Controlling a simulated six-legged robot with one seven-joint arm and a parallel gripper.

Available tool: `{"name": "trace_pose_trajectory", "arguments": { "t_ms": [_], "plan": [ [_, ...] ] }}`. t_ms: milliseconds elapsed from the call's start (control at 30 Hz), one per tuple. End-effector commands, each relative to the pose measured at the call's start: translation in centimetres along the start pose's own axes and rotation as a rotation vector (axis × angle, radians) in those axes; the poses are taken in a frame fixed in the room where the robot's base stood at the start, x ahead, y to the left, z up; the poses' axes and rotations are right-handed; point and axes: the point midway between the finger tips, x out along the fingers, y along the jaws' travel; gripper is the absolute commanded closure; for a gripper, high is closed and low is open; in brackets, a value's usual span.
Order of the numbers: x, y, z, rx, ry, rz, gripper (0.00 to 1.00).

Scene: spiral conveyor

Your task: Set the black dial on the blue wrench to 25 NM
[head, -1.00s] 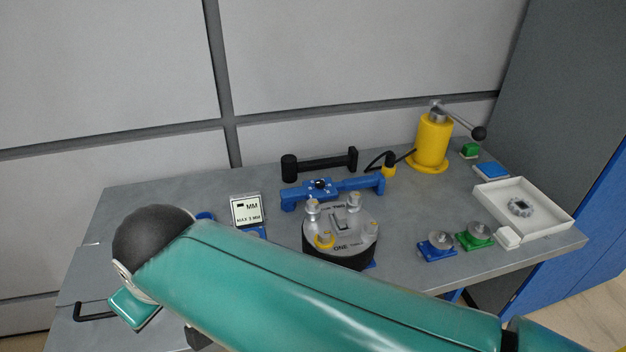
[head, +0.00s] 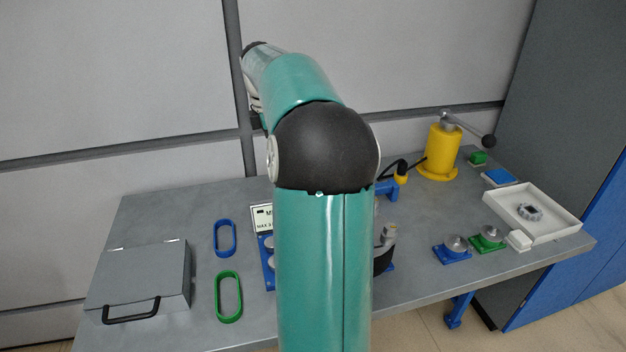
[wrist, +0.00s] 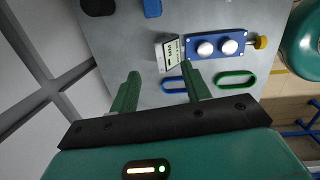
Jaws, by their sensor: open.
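The blue wrench is mostly hidden behind my raised arm in the head view; only a blue end (head: 386,187) shows to the arm's right. Its black dial is out of sight, so its setting cannot be read. In the wrist view, a blue piece (wrist: 152,8) at the top edge looks like one end of the wrench. My gripper (wrist: 161,72) is open and empty, with its two green fingers apart above the table. The gripper is hidden in the head view.
A sign (wrist: 168,52), a blue box with silver knobs (wrist: 228,47) and blue and green rings (head: 229,297) lie near the gripper. A grey lidded case (head: 140,282) is at left. A yellow cylinder with a lever (head: 437,155) and white tray (head: 570,222) are at right.

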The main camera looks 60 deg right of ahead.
Motion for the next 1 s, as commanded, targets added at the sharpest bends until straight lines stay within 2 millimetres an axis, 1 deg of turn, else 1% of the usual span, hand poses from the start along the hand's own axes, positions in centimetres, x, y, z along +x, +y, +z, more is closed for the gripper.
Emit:
{"name": "trace_pose_trajectory", "arguments": {
  "t_ms": [33, 67, 100, 200, 300, 333, 433, 567, 667, 1000],
  "plan": [
    [1.4, 0.9, 3.7, -0.016, 0.018, -0.022, 0.53],
    [2.0, 1.2, 5.6, -0.036, 0.028, -0.03, 0.53],
    [2.7, 1.5, 8.0, -0.059, 0.041, -0.041, 0.53],
    [4.4, 1.6, 13.0, -0.105, 0.073, -0.056, 0.53],
    [5.4, 1.3, 16.1, -0.134, 0.095, -0.063, 0.53],
    [5.5, 1.2, 16.7, -0.14, 0.099, -0.063, 0.53],
    [6.1, 1.0, 17.4, -0.152, 0.106, -0.064, 0.53],
    [7.4, 0.9, 17.2, -0.152, 0.106, -0.066, 0.53],
    [9.1, 0.7, 16.9, -0.152, 0.105, -0.067, 0.53],
    [15.7, 0.3, 16.1, -0.153, 0.106, -0.066, 0.53]
  ]
}}
